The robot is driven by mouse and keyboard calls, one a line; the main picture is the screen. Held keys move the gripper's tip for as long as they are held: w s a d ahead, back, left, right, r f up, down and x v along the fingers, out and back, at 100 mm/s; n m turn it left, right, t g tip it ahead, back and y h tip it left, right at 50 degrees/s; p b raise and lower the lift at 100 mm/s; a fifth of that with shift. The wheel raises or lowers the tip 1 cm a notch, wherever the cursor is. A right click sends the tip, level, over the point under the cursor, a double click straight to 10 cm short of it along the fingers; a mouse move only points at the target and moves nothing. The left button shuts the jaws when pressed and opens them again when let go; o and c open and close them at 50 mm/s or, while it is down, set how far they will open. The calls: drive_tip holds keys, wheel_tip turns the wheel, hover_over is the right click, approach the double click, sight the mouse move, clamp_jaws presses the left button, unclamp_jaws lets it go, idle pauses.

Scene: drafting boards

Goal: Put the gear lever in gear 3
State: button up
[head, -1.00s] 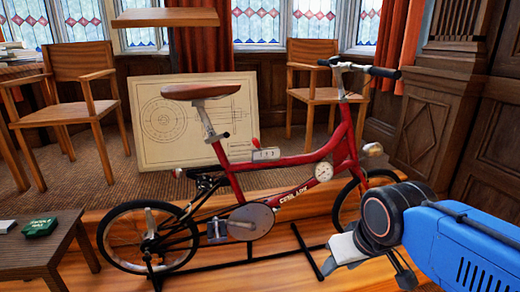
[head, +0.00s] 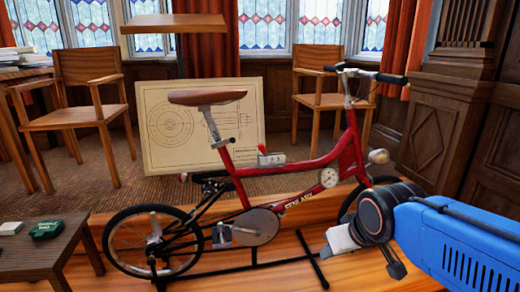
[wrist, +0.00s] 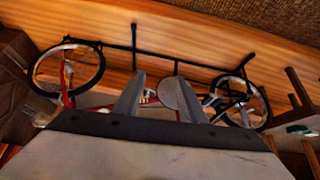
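The gear lever (head: 262,149) is a small red-tipped lever on a pale marked plate (head: 272,159), on the red bicycle's (head: 245,175) frame tube. It leans a little left in the head view. The plate's markings are too small to read, so I cannot tell its gear. My gripper (head: 362,260) is at the lower right, in front of the bicycle's front part and well apart from the lever. In the wrist view its fingers (wrist: 160,88) stand apart with nothing held. The bicycle shows beyond them, but I cannot make out the lever there.
The bicycle stands in a black floor stand (head: 255,264) on a wooden platform. A low table (head: 45,258) with a green box (head: 47,229) is at the left. A drawing board (head: 170,165) and chairs (head: 88,85) are behind. The handlebar (head: 365,73) rises above my gripper.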

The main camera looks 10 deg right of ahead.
drive_tip(key=w+r+n+t, duration=0.1)
drive_tip(key=w+r+t, duration=0.15)
drive_tip(key=w, duration=0.75)
drive_tip(key=w+r+n+t, duration=0.2)
drive_tip(key=w+t, duration=0.1)
drive_tip(key=w, duration=0.6)
drive_tip(key=n+t+y, duration=0.4)
drive_tip(key=t, duration=0.2)
approach(265, 155)
wheel_tip(265, 155, up, 3)
drive_tip(key=s, duration=0.2)
drive_tip(key=x, duration=1.7)
drive_tip(key=shift+a+f, duration=0.15)
drive_tip(key=shift+a, duration=0.2)
drive_tip(key=shift+s, duration=0.15)
drive_tip(key=shift+c, duration=0.6)
clamp_jaws()
